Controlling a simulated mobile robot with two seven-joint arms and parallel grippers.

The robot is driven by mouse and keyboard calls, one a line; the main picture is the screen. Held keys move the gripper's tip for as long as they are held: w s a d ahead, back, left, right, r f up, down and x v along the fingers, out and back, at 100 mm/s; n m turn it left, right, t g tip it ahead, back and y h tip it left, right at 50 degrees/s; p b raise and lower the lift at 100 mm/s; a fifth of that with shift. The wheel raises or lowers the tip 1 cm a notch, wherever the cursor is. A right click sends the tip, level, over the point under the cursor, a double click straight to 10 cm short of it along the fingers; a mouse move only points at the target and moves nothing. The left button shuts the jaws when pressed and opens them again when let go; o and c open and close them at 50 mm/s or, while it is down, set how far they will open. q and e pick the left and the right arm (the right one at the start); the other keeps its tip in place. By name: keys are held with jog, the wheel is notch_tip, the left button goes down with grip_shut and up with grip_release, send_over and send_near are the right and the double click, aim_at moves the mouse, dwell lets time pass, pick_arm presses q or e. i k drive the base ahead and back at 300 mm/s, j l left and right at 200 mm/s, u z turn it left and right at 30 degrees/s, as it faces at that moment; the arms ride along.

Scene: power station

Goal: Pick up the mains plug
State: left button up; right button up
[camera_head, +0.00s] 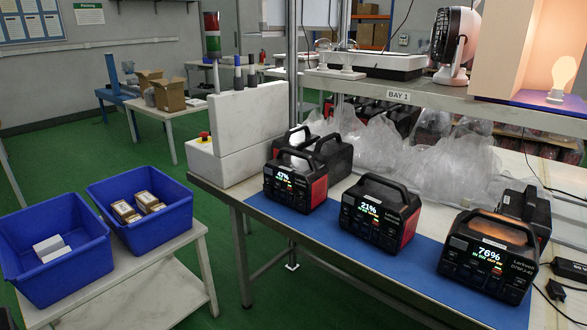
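A small black piece that looks like the mains plug (556,290) lies at the right end of the workbench, at the end of a thin black cable. It is too small to see its pins. A larger black block (570,269), perhaps a power adapter, lies just behind it at the right picture edge. The 76% unit is just left of the plug. Neither of my grippers shows.
A shelf marked BAY 1 (398,96) overhangs the bench, with a fan (454,45) and a lit bulb (562,72). Clear plastic bags (380,145) crowd the back. Blue bins (50,250) stand on a side table at left. The blue mat's (330,240) front strip is clear.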

aim_at(555, 291)
jog(key=z, duration=1.3)
